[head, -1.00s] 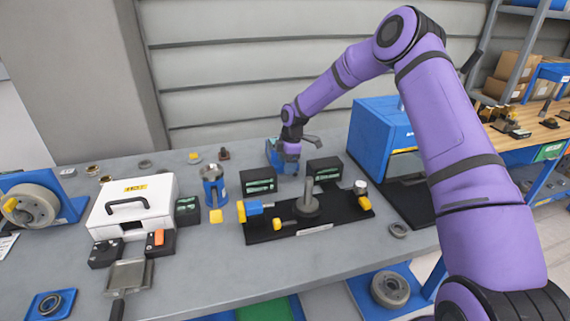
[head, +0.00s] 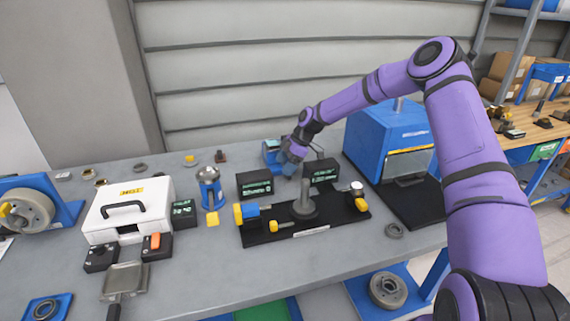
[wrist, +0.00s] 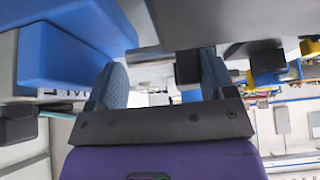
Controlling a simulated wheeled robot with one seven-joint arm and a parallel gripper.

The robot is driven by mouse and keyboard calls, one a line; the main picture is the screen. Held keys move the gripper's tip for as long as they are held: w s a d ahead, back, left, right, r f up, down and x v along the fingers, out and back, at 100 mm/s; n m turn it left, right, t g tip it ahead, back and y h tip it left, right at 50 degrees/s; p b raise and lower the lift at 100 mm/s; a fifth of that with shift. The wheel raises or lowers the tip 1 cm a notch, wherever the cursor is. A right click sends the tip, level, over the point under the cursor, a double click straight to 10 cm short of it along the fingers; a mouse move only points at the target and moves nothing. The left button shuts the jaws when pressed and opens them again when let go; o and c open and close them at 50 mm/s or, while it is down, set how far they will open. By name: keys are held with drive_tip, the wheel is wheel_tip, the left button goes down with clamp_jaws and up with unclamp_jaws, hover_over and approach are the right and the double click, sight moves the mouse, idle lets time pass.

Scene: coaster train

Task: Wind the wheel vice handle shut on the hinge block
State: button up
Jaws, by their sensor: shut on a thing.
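The blue vice (head: 272,152) stands at the back of the grey bench in the head view, partly hidden by my gripper. A large blue body, probably the vice, fills the upper left of the wrist view (wrist: 80,45). My gripper (head: 291,167) is tilted down at the vice's right side. In the wrist view its two blue fingers (wrist: 160,80) are set apart, with a dark piece (wrist: 188,68) and a grey bar between them. My gripper is shut on this part, which appears to be the wheel vice handle. I cannot make out the hinge block; the jaws are hidden.
A black board with a grey post (head: 303,196) and yellow-handled clamps lies in front. Two dark display boxes (head: 255,183) (head: 321,172) stand close before my gripper. A blue machine (head: 392,140) stands to the right. A white case (head: 128,211) sits left.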

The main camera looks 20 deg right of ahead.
drive_tip(key=o, duration=0.6)
drive_tip(key=shift+o, duration=0.2)
drive_tip(key=v, duration=1.1)
